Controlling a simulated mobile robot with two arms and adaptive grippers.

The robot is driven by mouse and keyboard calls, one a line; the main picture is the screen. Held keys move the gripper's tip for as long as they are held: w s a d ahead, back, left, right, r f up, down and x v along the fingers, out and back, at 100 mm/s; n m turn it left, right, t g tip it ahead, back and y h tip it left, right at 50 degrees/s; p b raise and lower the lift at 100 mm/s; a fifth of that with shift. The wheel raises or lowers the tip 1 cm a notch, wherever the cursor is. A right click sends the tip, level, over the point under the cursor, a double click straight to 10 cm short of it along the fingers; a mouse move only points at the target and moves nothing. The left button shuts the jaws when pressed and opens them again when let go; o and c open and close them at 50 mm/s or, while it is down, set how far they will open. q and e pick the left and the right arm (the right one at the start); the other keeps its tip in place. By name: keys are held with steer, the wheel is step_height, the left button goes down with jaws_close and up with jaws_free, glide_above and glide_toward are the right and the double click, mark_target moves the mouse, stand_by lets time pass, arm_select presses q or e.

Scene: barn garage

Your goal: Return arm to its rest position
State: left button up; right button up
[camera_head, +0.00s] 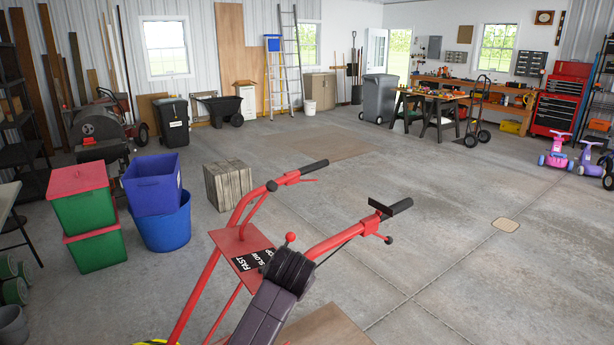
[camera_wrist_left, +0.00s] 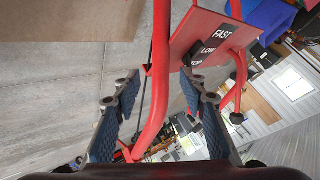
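My left gripper (camera_wrist_left: 158,88) shows in the left wrist view with its two dark padded fingers spread apart. A red tube of the handlebar machine (camera_wrist_left: 160,60) runs through the view between the fingers; I cannot tell whether it lies between them or beyond them. The machine's red panel (camera_wrist_left: 205,35) with its speed label is right of the fingertips. In the head view a dark arm link of mine (camera_head: 265,315) rises from the bottom centre, in front of the red handlebar machine (camera_head: 235,245). No gripper fingers can be made out there. My right gripper is not in view.
Green bins with a red lid (camera_head: 85,205), a blue tub (camera_head: 162,225) and a wooden crate (camera_head: 229,184) stand left of the machine. A workbench (camera_head: 480,88) and a red tool chest (camera_head: 560,105) are at the back right. The concrete floor at right is mostly clear.

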arm_select(q)
steer(key=s+a+f+n+g, duration=0.1)
steer(key=s+a+f, duration=0.2)
steer(key=s+f, duration=0.3)
steer(key=s+a+f+n+g+h, duration=0.1)
steer(key=s+a+f, duration=0.1)
steer(key=s+f, duration=0.35)
steer(key=s+a+f+n+g, duration=0.1)
steer(key=s+a+f, duration=0.25)
steer(key=s, duration=0.55)
steer(key=s+a+f+n+g, duration=0.1)
steer(key=s+a, duration=0.2)
steer(key=s, duration=0.8)
steer(key=s+a+f+n+g, duration=0.1)
steer(key=s+a, duration=0.3)
steer(key=s, duration=0.8)
step_height(320, 180, down, 29)
steer(key=s+g+b, duration=0.2)
steer(key=b, duration=0.1)
steer(key=s+a+f+g+b, duration=0.1)
steer(key=s+a+f+b, duration=0.1)
steer(key=s+f, duration=1.4)
step_height(320, 180, down, 2)
steer(key=shift+s+a+f, duration=0.15)
steer(key=shift+s+a, duration=0.15)
steer(key=shift+s, duration=0.1)
